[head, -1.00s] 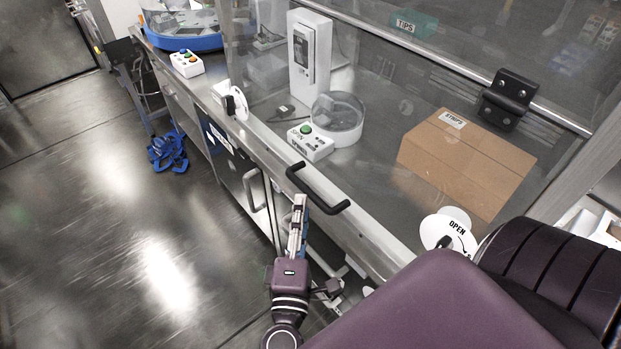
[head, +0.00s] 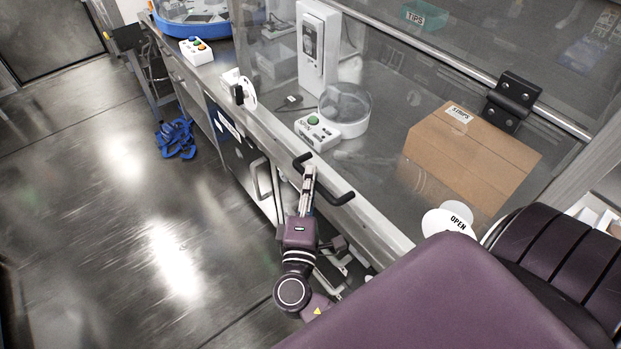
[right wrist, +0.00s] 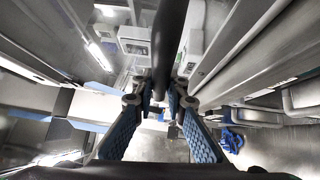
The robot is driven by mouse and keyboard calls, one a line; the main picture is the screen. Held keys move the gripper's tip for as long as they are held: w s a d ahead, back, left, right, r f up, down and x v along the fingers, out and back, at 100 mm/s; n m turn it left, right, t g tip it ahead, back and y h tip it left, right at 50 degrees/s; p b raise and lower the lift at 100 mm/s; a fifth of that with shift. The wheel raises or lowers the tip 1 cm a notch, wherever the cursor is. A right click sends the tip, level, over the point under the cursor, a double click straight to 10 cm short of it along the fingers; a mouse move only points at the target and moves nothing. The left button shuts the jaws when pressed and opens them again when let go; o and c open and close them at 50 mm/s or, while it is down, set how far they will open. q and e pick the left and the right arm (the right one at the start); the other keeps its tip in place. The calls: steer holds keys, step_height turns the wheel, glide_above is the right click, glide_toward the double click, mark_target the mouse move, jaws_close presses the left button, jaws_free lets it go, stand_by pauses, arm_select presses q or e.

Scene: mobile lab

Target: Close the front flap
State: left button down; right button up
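The front flap (head: 395,85) is a large clear panel on the front of the bench enclosure, with a metal lower rail. A black bar handle (head: 333,196) sits on that rail; it also shows in the right wrist view (right wrist: 172,40) as a dark bar. My right gripper (head: 309,172) is at the handle, pointing up at it from the front. In the right wrist view, its two blue-padded fingers (right wrist: 160,102) are apart, with the bar between them. I cannot tell whether they touch it. My left gripper is not in view.
White round latches sit left (head: 245,92) and right (head: 448,220) of the handle; the right one reads OPEN. Behind the panel are a cardboard box (head: 465,165), a round clear-lidded device (head: 345,106) and a green-button box (head: 316,131). The floor at left is mostly clear.

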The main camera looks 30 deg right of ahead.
mark_target(324, 167)
jaws_close()
steer(key=shift+d+f+b, duration=0.35)
steer(key=shift+d+b, duration=0.1)
steer(key=shift+b, duration=0.05)
steer(key=shift+w+d+f+n+t+h+b, duration=0.1)
steer(key=shift+d+n+t+h+b, duration=0.1)
steer(key=shift+d+b, duration=0.3)
steer(key=shift+d+f+n+t+h+b, duration=0.1)
steer(key=shift+d+n+b, duration=0.15)
steer(key=shift+d, duration=0.65)
steer(key=shift+a+r, duration=0.1)
steer(key=shift+r, duration=0.15)
steer(key=o, duration=0.8)
jaws_free()
steer(key=shift+d+f, duration=0.1)
steer(key=shift+d, duration=0.15)
steer(key=shift+a, duration=0.1)
